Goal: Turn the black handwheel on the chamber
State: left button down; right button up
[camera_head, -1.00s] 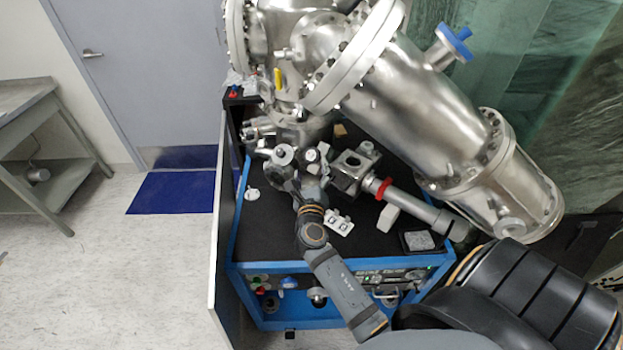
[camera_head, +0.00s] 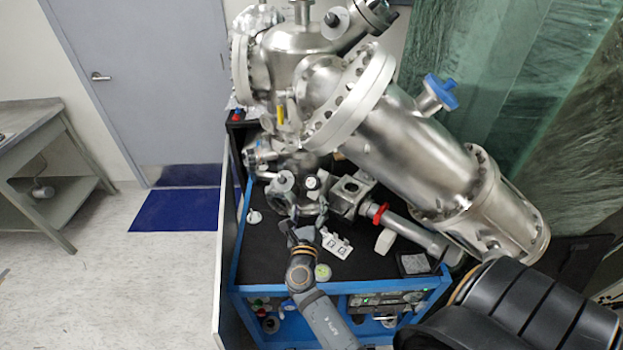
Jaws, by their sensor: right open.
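The steel vacuum chamber (camera_head: 312,85) stands over the blue-framed cart, with ports and flanges around its body. A small dark knob (camera_head: 333,18) shows near its top; I cannot tell whether it is the black handwheel. Lower down, a cluster of metal fittings has a round pale-faced knob (camera_head: 283,182) and a small dark-and-white knob (camera_head: 312,183). My right gripper (camera_head: 308,212) is open, just in front of and below these lower fittings. Its fingers blend into the metal behind, and contact cannot be told. My left gripper is not in view.
A large slanted steel cylinder (camera_head: 435,150) with a blue-handled valve (camera_head: 441,92) fills the right above the cart. A tube with a red ring (camera_head: 380,214) and a white marker plate (camera_head: 336,245) are near my gripper. Open floor (camera_head: 110,285) lies left of the cart's side panel (camera_head: 229,240).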

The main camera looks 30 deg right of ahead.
aim_at(311, 185)
jog(key=p+x, duration=0.2)
jog(key=x, duration=0.7)
jog(key=shift+w+d+f, duration=0.1)
jog(key=shift+w+d, duration=0.1)
jog(key=shift+w, duration=0.05)
jog(key=shift+w+d, duration=0.25)
jog(key=shift+w, duration=0.15)
jog(key=shift+c, duration=0.3)
